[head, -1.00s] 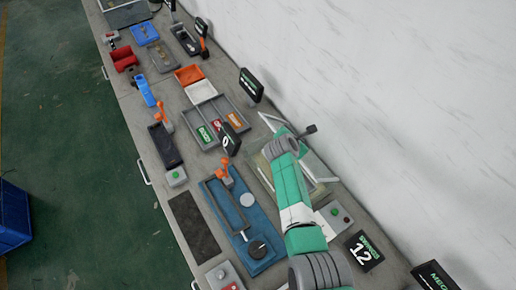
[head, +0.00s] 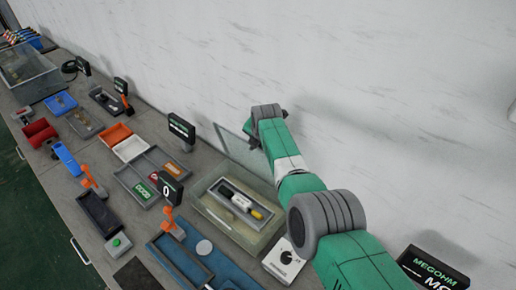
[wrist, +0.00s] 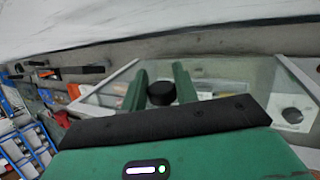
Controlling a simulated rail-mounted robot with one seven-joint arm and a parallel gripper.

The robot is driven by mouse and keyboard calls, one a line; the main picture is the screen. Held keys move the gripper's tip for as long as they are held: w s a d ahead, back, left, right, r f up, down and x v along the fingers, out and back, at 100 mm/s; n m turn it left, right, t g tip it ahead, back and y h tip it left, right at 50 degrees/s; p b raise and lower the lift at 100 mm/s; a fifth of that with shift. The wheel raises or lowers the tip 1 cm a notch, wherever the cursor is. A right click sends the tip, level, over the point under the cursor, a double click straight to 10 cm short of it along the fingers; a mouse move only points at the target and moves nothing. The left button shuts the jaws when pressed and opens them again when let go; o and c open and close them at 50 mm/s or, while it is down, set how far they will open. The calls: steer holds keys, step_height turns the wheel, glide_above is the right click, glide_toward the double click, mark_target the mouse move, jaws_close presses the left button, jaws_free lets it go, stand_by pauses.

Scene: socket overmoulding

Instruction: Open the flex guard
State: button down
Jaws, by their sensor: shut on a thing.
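The flex guard is a clear lid (head: 240,150) on a shallow box (head: 204,203). In the head view the lid is raised and stands tilted at the box's far side, near the wall. My gripper (head: 254,140) is at the lid's upper right part, partly hidden by my wrist. In the wrist view my gripper's two green fingers (wrist: 160,90) are shut on a round black knob (wrist: 160,94). The pale-framed clear panel (wrist: 222,90) spreads around and beyond them. The box is uncovered, and a grey tray with black, white and yellow pieces (head: 240,202) lies in it.
A dial box (head: 284,262) stands right of the guard box. The white wall (head: 400,90) is close behind the lid and my arm.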

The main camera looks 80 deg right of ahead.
steer(key=shift+f, duration=0.2)
steer(key=c, duration=1.1)
jaws_free()
steer(key=p+v, duration=0.5)
steer(key=v, duration=0.3)
